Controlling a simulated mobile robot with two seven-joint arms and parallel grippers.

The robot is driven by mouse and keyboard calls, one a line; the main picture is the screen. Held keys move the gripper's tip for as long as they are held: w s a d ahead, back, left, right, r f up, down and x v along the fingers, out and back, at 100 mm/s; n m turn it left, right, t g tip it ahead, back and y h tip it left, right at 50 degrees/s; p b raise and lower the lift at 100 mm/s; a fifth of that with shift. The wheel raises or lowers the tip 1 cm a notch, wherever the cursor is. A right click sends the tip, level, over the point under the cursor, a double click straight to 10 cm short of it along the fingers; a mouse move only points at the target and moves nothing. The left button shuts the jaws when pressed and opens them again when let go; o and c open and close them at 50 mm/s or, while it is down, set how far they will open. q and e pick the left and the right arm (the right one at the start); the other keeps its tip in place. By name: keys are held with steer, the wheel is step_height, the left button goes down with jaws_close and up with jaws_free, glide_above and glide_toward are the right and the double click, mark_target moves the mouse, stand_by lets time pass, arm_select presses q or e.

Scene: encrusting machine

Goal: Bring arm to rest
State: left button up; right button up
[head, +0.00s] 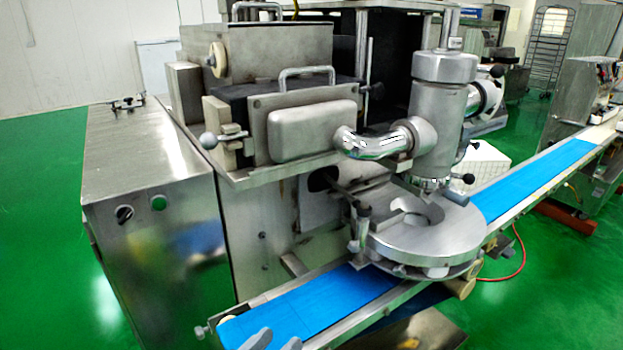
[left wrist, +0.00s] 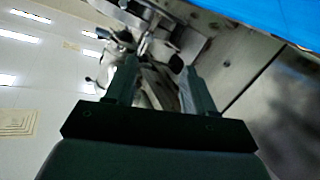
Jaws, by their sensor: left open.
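My left gripper (head: 274,342) shows only as two grey fingertips at the bottom edge of the head view, in front of the near end of the blue conveyor belt (head: 310,305). In the left wrist view the left gripper (left wrist: 158,70) is open, its two fingers apart with nothing held between them. Metal machine parts show beyond the fingers there, and the blue belt (left wrist: 270,18) crosses the top right. The rest of my left arm is below the head view. My right gripper is in neither view.
The steel encrusting machine (head: 300,135) fills the middle, with a round metal disc (head: 425,235) over the belt. A steel cabinet (head: 150,180) with a green button stands at left. Open green floor (head: 40,220) lies left of it. A red hose (head: 515,262) lies at right.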

arm_select(q)
steer(key=s+a+f+n+g+y, duration=0.1)
steer(key=s+a+f+g+y, duration=0.35)
steer(key=s+a, duration=0.45)
steer(key=s+a+f+g+y, duration=0.4)
steer(key=s+a+g, duration=0.2)
steer(key=s+a, duration=0.3)
steer(key=w+d+f+t+h, duration=0.2)
steer(key=w+d+f+t, duration=0.2)
steer(key=f+t, duration=0.3)
steer(key=shift+w+f, duration=0.75)
steer(key=shift+f, duration=0.15)
steer(key=shift+d, duration=0.1)
steer(key=shift+c, duration=0.3)
